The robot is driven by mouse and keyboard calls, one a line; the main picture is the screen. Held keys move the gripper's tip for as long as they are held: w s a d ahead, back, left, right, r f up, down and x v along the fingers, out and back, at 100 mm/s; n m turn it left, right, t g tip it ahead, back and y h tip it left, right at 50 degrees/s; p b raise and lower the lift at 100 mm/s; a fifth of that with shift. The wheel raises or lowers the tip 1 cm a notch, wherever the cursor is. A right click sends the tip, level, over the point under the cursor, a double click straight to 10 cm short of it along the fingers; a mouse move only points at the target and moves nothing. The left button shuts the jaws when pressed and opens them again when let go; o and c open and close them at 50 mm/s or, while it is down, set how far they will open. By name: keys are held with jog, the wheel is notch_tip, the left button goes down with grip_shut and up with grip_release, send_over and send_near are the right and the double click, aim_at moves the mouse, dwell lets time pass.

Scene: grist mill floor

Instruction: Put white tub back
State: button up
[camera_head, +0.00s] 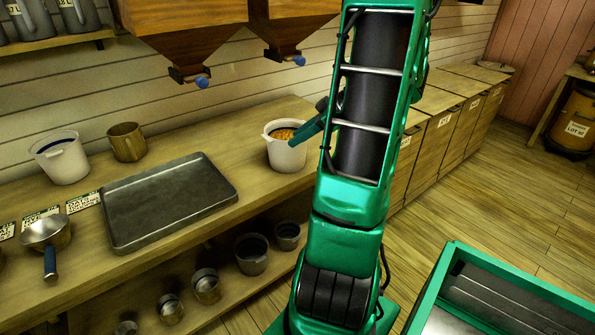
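A white tub (287,155) with orange grain-like contents stands upright on the wooden counter, right of the metal tray. A second white tub (62,163) stands at the back left of the counter; its inside looks dark and its contents are unclear. My gripper (308,130) is at the right side of the tub with the orange contents. One green finger overlaps that tub's right rim; I cannot tell whether it touches. The rest of my gripper is hidden behind my green arm, so its opening and any hold do not show.
A grey metal tray (168,200) fills the middle of the counter (225,150). A brown mug (127,142) stands behind it, and a saucepan (48,235) and labels lie left. Two hoppers (190,35) with blue-tipped spouts hang above. Several metal pots sit on the lower shelf.

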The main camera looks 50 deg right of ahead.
jog(key=s+a+m+g+h, duration=0.1)
jog(key=s+a+m+g, duration=0.15)
jog(key=a, duration=0.45)
jog(key=s+a+m+g, duration=0.1)
jog(key=a+m+g, duration=0.15)
jog(key=a, duration=0.35)
jog(key=s+a+m+g+h, duration=0.1)
jog(key=s+a+m+g, duration=0.2)
jog(key=s, duration=1)
jog(key=a+m, duration=0.3)
jog(key=a, duration=0.1)
jog(key=shift+a+r+g+h, duration=0.2)
jog(key=shift+a+g+h, duration=0.15)
jog(key=shift+g+h, duration=0.05)
